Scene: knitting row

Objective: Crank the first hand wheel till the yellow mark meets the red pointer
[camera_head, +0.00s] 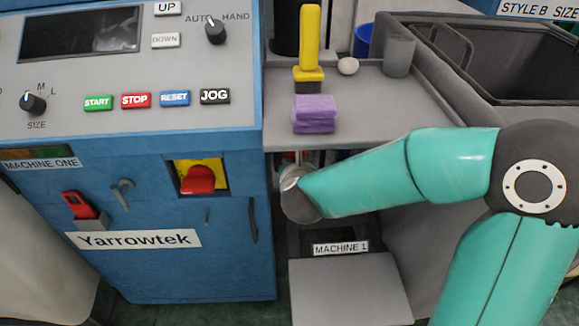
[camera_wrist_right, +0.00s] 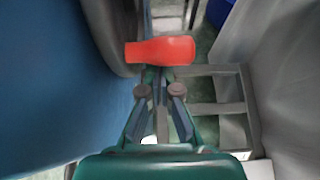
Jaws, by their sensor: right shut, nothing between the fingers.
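In the right wrist view a red handle (camera_wrist_right: 160,50) lies across the picture, just beyond my fingertips. A dark grey rounded edge (camera_wrist_right: 112,35), perhaps the hand wheel's rim, stands beside it against the blue machine side. My right gripper (camera_wrist_right: 160,90) is shut and empty, pointing at the handle with a small gap showing. In the head view my right arm reaches left under the shelf beside the blue machine, and its fingers are hidden there. I cannot make out the yellow mark or the red pointer. My left gripper is in neither view.
The blue machine cabinet (camera_head: 130,265) stands left of my right arm, with a red switch (camera_head: 198,180) on its front. The grey shelf (camera_head: 410,105) above carries purple cloths (camera_head: 315,114), a yellow-handled tool (camera_head: 310,45) and a grey cup (camera_head: 398,56). A grey step (camera_head: 350,290) is below.

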